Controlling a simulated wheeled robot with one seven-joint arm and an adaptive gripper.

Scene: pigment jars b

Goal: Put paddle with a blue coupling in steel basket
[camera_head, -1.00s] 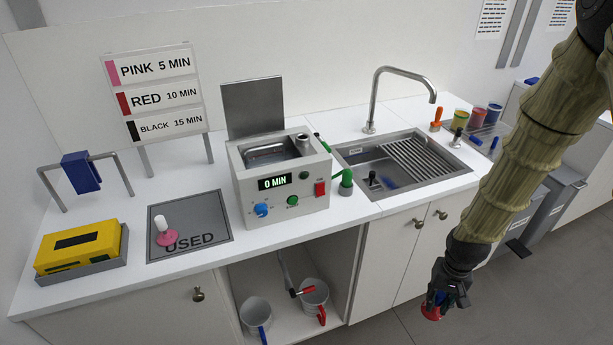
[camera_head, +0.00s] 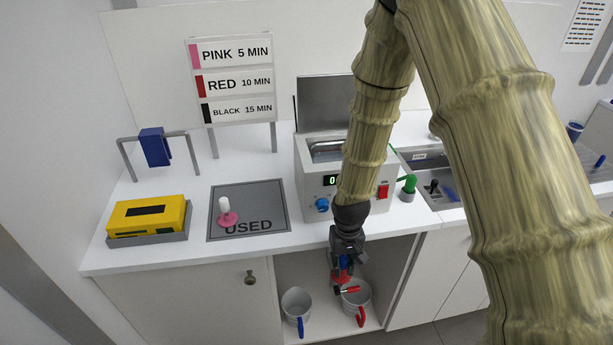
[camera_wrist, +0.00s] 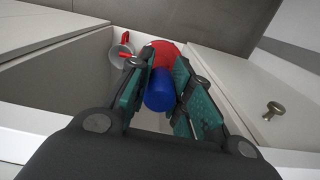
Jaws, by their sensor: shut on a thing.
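My gripper (camera_head: 344,258) is in front of the open cupboard under the counter. In the wrist view its green-padded fingers (camera_wrist: 160,80) are shut around the blue coupling (camera_wrist: 158,92) of a paddle. The paddle's red disc (camera_wrist: 163,52) lies beyond the fingertips; it also shows in the head view (camera_head: 341,276) below my gripper. The steel basin (camera_head: 326,152) in the top of the timer machine is partly hidden by my arm; I cannot tell whether it is the steel basket.
Two grey buckets stand in the cupboard, one with a blue handle (camera_head: 296,302), one with a red handle (camera_head: 356,296). A pink paddle (camera_head: 228,218) lies on the USED mat (camera_head: 270,198). The machine's lid (camera_head: 325,100) stands up. The sink (camera_head: 425,172) is partly hidden by my arm.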

